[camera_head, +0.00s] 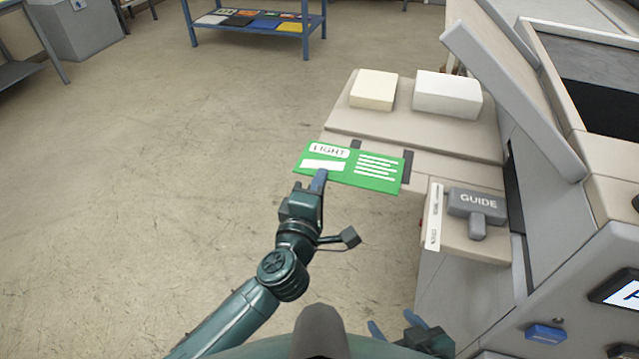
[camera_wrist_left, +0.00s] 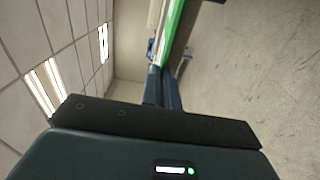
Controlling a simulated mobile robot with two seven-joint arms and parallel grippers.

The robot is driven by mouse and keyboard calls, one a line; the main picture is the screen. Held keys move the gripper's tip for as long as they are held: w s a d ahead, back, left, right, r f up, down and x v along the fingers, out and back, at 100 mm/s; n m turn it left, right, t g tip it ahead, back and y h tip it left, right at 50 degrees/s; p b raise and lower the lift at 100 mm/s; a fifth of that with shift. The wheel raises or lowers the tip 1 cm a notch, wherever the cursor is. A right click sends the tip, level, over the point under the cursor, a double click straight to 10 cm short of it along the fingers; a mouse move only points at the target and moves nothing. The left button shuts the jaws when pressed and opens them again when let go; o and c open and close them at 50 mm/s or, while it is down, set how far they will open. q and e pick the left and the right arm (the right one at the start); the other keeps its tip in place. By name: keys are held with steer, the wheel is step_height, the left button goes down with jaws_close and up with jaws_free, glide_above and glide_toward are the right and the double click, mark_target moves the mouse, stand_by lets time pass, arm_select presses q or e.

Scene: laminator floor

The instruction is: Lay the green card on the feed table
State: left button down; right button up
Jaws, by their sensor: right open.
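The green card (camera_head: 349,168), with a white "LIGHT" label and white lines, is held out flat at its near left edge by my left gripper (camera_head: 319,180). In the head view the card overlaps the near left part of the beige feed table (camera_head: 425,138); whether it touches the table I cannot tell. In the left wrist view the gripper fingers (camera_wrist_left: 163,88) are closed on the card (camera_wrist_left: 181,30), seen edge-on. My right gripper (camera_head: 400,330) is open and empty at the bottom, low beside the machine.
Two pale blocks (camera_head: 373,90) (camera_head: 447,94) sit on the back of the feed table. A grey guide (camera_head: 477,208) marked "GUIDE" stands on the near right, beside a white scale strip (camera_head: 434,217). A slanted machine panel (camera_head: 495,70) rises at right.

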steer(key=shift+s, duration=0.1)
arm_select(q)
steer(key=c, duration=2.1)
jaws_free()
steer(key=shift+f, duration=0.15)
steer(key=shift+c, duration=0.2)
steer(key=o, duration=0.5)
steer(key=shift+c, duration=0.2)
arm_select(e)
steer(key=shift+s+d+f, duration=0.1)
steer(key=shift+d+f, duration=0.05)
steer(key=shift+f, duration=0.1)
